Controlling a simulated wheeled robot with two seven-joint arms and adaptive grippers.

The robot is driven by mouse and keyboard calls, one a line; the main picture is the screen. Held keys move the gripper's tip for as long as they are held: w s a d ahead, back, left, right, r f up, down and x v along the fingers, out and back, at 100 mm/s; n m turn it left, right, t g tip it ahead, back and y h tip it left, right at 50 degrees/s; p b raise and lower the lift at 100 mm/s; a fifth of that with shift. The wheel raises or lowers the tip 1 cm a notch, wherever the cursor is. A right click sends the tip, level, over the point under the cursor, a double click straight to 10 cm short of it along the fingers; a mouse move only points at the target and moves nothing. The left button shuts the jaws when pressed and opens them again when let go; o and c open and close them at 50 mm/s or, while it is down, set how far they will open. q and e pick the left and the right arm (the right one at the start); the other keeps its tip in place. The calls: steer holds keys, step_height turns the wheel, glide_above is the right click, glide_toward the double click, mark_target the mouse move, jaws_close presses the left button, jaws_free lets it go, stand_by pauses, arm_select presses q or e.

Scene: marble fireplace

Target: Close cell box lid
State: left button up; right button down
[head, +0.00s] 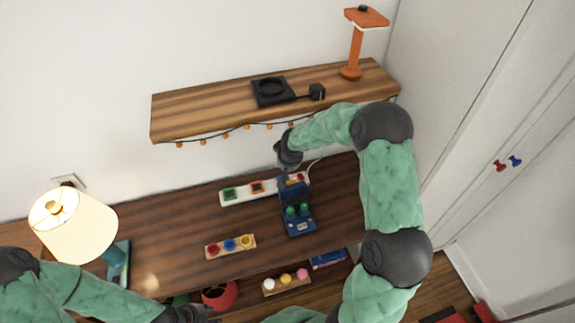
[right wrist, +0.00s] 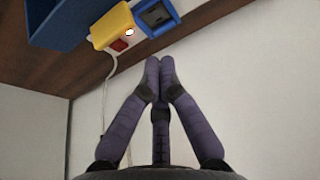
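The cell box (head: 300,227) is a blue box on the wooden desk in the head view, with green round cells inside. Its blue lid (head: 291,190) stands raised at the back edge. My right gripper (head: 283,163) is above and behind the lid, near the wall, apart from it. In the right wrist view its fingers (right wrist: 160,64) are together with nothing between them. A blue panel at the upper left of that view looks like part of the box or lid (right wrist: 72,18). My left gripper (head: 193,315) is at the bottom edge; its fingers are unclear.
A white strip (head: 240,196) with coloured square sockets lies behind the box; a yellow piece (right wrist: 110,26) and white cable are near it. A tray (head: 230,254) of coloured knobs sits left. A wall shelf (head: 210,107) hangs above; a lamp (head: 73,225) stands left.

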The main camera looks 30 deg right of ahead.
steer(key=shift+s+a+f, duration=0.1)
steer(key=shift+s+f, duration=0.05)
steer(key=shift+s, duration=0.25)
steer(key=shift+s+a+r, duration=0.2)
steer(key=shift+s+r, duration=0.05)
steer(key=shift+s, duration=0.45)
steer(key=shift+s+a+r, duration=0.15)
steer(key=shift+s+r, duration=0.05)
steer(key=shift+s, duration=0.45)
